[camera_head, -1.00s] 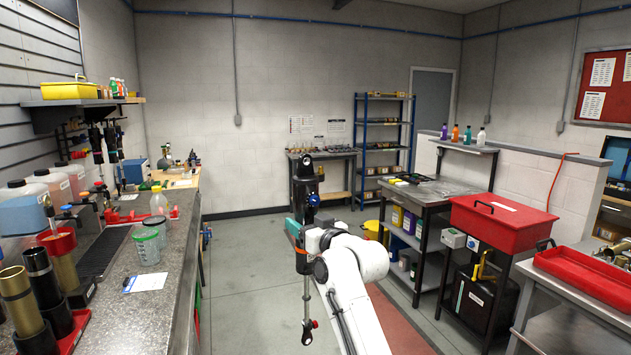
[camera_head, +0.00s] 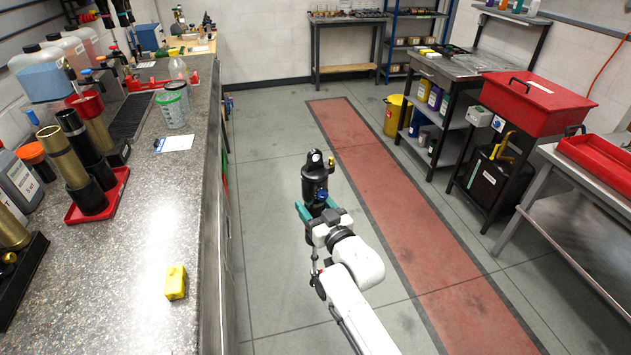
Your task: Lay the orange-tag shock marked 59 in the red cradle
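My gripper (camera_head: 319,214), with teal fingers, is shut on a black shock (camera_head: 315,180). It holds the shock upright above the floor, to the right of the bench. The shock has a metal eye on top, a blue knob and a small yellow fitting at its side. Its lower part is mostly hidden by my gripper and arm. I see no orange tag and cannot read a 59. A low red fixture (camera_head: 140,80) lies on the far part of the bench; I cannot tell for sure that it is the red cradle.
The speckled bench (camera_head: 130,270) has a bare front part with a yellow block (camera_head: 176,282). A red tray (camera_head: 112,203) with upright tubes, a white card (camera_head: 175,143) and clear cups (camera_head: 172,110) stand farther left and back. A red-lidded tank (camera_head: 540,100) stands right. The floor between is clear.

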